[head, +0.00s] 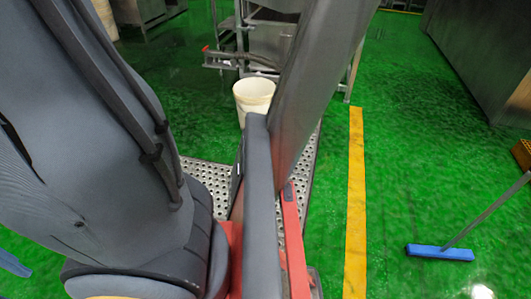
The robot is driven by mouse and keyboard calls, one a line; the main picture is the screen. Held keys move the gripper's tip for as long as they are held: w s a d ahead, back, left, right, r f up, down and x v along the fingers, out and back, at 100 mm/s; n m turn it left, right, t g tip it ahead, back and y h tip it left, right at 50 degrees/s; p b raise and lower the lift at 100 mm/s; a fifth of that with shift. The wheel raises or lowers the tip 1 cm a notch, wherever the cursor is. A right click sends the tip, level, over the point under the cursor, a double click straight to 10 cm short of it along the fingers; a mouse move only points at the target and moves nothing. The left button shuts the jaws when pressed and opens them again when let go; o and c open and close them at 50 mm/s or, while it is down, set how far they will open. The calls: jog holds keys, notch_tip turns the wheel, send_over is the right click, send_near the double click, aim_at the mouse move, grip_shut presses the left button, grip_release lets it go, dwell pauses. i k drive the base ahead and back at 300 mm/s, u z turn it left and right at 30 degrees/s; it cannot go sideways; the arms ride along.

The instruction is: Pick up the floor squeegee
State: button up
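A floor tool with a flat blue head (440,252) and a thin grey handle is at the lower right of the head view; it looks like the floor squeegee. Its head rests on the green floor. Its handle slants up to the right and runs out of the picture, so its upper end is hidden. My gripper is not in view. Large grey parts that look like my arm fill the left and middle of the view and stand apart from the tool.
A yellow floor stripe (355,200) runs left of the blue head. A perforated metal platform (207,176) and a white bucket (254,93) are near the middle. A grey metal cabinet (480,55) stands upper right. An orange object (523,152) is at the right edge. Green floor around the head is clear.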

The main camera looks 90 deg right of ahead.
aim_at(445, 253)
jog(key=u, duration=4.4)
jog(key=i, duration=1)
jog(key=u, duration=1.8)
